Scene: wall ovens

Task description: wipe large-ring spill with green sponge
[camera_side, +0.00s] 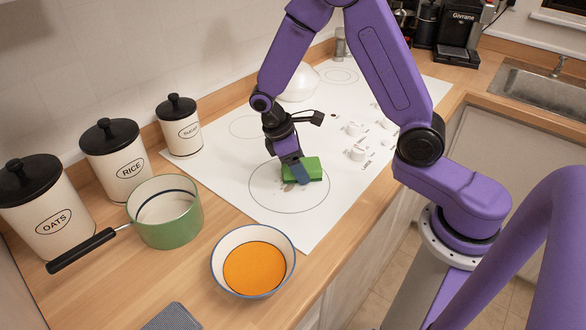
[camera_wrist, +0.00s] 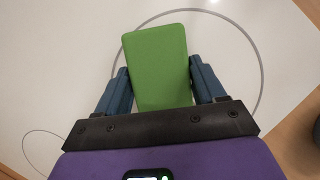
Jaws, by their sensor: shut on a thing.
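The green sponge (camera_side: 312,169) is at the large ring (camera_side: 252,199) on the white cooktop (camera_side: 312,222). My gripper (camera_side: 302,172) points down and is shut on the sponge. In the wrist view the sponge (camera_wrist: 157,65) sits between the two blue fingers of my gripper (camera_wrist: 161,88), with the ring's thin line (camera_wrist: 260,62) curving around it. A small patch of brownish spill (camera_side: 288,186) shows inside the ring, just left of the sponge in the side view. No spill shows in the wrist view; the sponge may cover some of it.
A green pot (camera_side: 170,225) with a black handle and a bowl of orange content (camera_side: 253,268) stand left and in front of the cooktop. Canisters line the wall, including rice (camera_side: 115,160). A white rounded item (camera_side: 300,85) is behind my arm. Knobs (camera_side: 357,153) lie to the right.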

